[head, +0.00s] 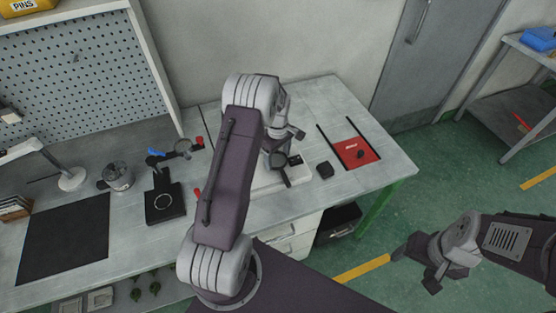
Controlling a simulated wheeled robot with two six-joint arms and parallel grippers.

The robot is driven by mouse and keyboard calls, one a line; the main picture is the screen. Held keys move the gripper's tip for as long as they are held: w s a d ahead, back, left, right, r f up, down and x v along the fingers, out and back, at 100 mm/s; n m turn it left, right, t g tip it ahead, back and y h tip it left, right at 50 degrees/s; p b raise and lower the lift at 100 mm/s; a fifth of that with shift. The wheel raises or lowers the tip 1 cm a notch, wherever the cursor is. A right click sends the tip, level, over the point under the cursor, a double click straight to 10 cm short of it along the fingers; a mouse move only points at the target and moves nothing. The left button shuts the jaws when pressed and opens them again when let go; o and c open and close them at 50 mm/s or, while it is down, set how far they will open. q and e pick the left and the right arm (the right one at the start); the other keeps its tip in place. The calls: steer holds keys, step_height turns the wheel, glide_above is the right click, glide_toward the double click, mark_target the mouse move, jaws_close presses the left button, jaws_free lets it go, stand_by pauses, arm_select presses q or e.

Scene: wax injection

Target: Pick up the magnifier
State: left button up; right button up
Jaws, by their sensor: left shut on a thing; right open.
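A dark round lens frame with a short handle, which looks like the magnifier (286,179), shows just right of my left arm, over a pale plate on the workbench. My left gripper (279,152) is at it and is shut on it. The arm hides most of the jaws, so the exact grip is hard to see. My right gripper (417,270) is open and empty, over the floor in front of the bench's right end.
The right end's rear is clear.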

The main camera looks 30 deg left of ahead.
mark_target(278, 160)
arm_select(q)
steer(key=shift+w+r, duration=0.1)
steer(key=shift+r, duration=0.35)
step_height(278, 160, up, 3)
steer(key=shift+f, duration=0.1)
steer(key=s+d+r+b, duration=0.1)
steer(key=s+d+r, duration=0.6)
steer(key=s+d, duration=0.1)
steer(key=shift+s+b, duration=0.35)
